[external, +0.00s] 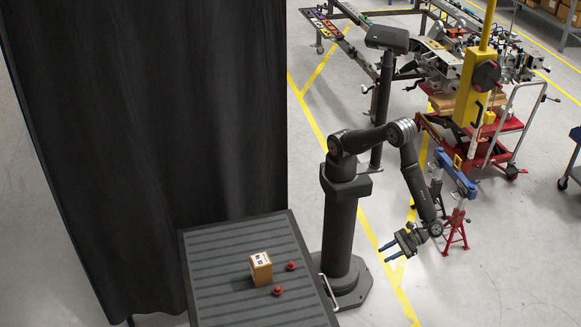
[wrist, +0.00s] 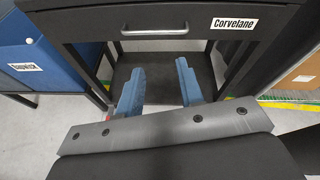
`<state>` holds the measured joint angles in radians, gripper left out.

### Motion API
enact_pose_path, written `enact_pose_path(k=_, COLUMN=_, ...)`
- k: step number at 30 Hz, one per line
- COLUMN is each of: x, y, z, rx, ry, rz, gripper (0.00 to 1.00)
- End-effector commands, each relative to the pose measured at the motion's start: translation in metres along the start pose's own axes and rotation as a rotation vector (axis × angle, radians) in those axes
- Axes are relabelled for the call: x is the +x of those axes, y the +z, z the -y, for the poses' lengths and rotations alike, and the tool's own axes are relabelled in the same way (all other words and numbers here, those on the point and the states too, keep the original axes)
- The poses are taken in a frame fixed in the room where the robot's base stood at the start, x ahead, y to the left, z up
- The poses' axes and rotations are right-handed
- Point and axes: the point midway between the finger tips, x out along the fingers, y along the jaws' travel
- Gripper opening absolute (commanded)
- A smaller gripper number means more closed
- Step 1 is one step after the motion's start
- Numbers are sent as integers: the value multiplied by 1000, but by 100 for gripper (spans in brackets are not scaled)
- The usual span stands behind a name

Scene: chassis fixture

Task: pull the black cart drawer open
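The black cart (external: 215,290) stands at the lower middle of the external view, with a ribbed top. In the wrist view its black drawer front (wrist: 85,24) fills the top, with a white "Corvelane" label (wrist: 234,23). A silver bar handle (wrist: 155,33) runs across the drawer front; a silver handle (external: 329,293) also shows at the cart's right side in the external view. The drawer looks closed. My gripper (external: 385,253) is open and empty, right of the cart and apart from it. In the wrist view its blue fingers (wrist: 160,67) are spread below the handle.
A small cardboard box (external: 261,268) and two red knobs (external: 277,290) sit on the cart top. A blue bin (wrist: 45,52) stands left of the drawer in the wrist view. A red stand (external: 456,228) is behind my gripper. A black curtain (external: 150,130) hangs at left.

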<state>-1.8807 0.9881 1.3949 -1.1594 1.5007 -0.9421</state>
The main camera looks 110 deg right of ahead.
Motion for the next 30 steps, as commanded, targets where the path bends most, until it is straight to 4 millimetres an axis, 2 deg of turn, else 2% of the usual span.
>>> enact_pose_path(k=3, x=34, y=-12, z=8, rx=-317, ry=35, rz=93, gripper=34)
enact_pose_path(k=7, x=66, y=-27, z=16, rx=-706, ry=72, rz=202, gripper=34)
enact_pose_path(k=12, x=93, y=-46, z=25, rx=-1119, ry=103, rz=314, gripper=34)
enact_pose_path(k=15, x=101, y=-54, z=28, rx=-1267, ry=114, rz=355, gripper=34)
enact_pose_path(k=18, x=105, y=-58, z=30, rx=-1341, ry=117, rz=376, gripper=34)
enact_pose_path(k=23, x=116, y=-57, z=27, rx=-1361, ry=118, rz=381, gripper=34)
enact_pose_path(k=30, x=158, y=-48, z=14, rx=-1355, ry=115, rz=376, gripper=34)
